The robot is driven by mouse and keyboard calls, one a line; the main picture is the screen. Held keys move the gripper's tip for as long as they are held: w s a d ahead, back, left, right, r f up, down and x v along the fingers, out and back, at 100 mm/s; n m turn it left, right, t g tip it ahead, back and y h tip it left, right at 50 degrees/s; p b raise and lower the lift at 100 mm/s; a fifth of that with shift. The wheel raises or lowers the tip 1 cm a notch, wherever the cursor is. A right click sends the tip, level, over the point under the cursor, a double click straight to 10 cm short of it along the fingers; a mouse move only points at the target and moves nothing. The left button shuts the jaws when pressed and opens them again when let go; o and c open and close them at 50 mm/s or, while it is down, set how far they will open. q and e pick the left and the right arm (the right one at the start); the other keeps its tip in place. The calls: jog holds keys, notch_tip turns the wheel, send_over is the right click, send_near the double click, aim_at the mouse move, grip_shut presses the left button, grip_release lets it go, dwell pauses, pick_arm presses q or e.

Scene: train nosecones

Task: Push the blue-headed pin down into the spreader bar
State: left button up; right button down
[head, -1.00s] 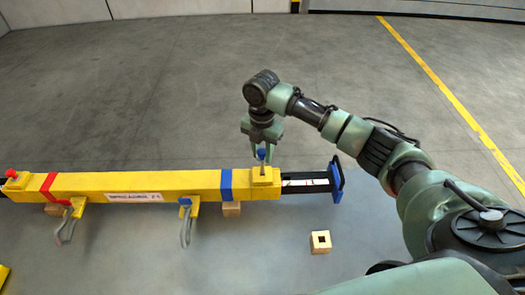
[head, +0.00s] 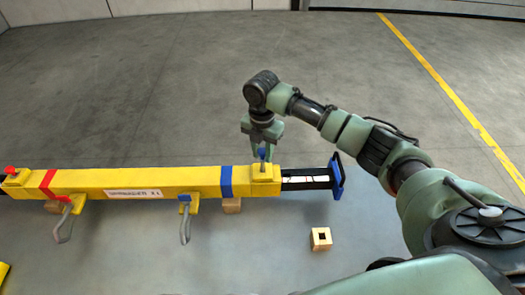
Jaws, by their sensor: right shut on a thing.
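The yellow spreader bar (head: 130,183) lies across the left and middle of the head view, with a raised yellow block (head: 263,174) near its right end. The blue-headed pin (head: 262,153) stands upright over this block, its grey shaft showing between the blue head and the block's top. How deep the shaft sits in the block cannot be told. My right gripper (head: 263,150) points down from above, its green fingers shut on the pin around the blue head. My left gripper is not in view.
A black inner beam with a blue end plate (head: 337,180) sticks out of the bar's right end. A red-headed pin (head: 10,170) is at the far left. Grey hooks (head: 185,225) hang at the front. A small wooden block with a square hole (head: 321,239) sits on the floor.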

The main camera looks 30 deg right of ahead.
jog(key=shift+f+b, duration=1.15)
jog(key=shift+f, duration=1.7)
jog(key=c, duration=1)
grip_release()
jog(key=shift+c, duration=0.2)
notch_tip(320, 180, up, 7)
jog(key=shift+f+b, duration=0.2)
jog(key=shift+b, duration=0.95)
jog(key=shift+r, duration=0.65)
jog(key=shift+f, duration=0.1)
